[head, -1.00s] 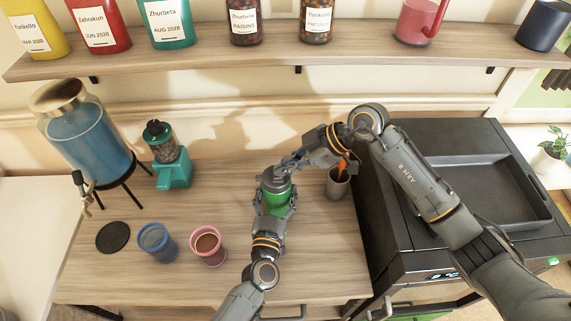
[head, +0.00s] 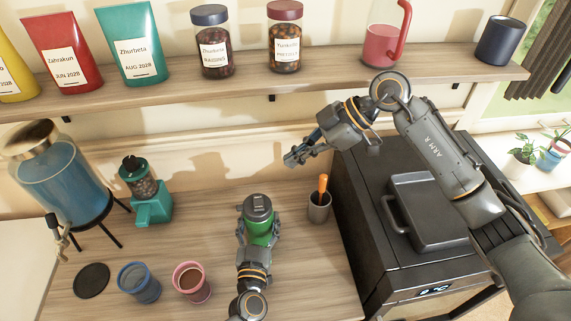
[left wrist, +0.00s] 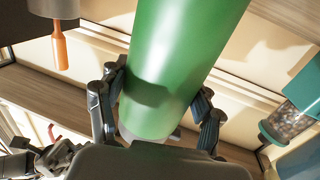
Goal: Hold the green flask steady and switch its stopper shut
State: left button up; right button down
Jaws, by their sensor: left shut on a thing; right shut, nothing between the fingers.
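The green flask (head: 262,228) stands upright over the counter, with a grey stopper (head: 258,203) on top. Whether the stopper is switched shut is too small to tell. My left gripper (head: 258,238) is shut around the flask's body. In the left wrist view the green flask (left wrist: 185,60) fills the middle, with the fingers of my left gripper (left wrist: 157,110) on both sides of it. My right gripper (head: 292,158) is shut and empty, up and to the right of the stopper, apart from it.
A cup with an orange-handled tool (head: 319,208) stands right of the flask, beside a dark appliance (head: 385,255). A blue cup (head: 138,284), a pink cup (head: 191,284), a teal grinder (head: 150,205) and a blue dispenser (head: 62,180) are at left. A shelf (head: 240,92) runs above.

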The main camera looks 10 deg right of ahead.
dwell(0.3)
pick_arm(q)
jog(key=o, duration=1.7)
jog(key=shift+s, duration=0.1)
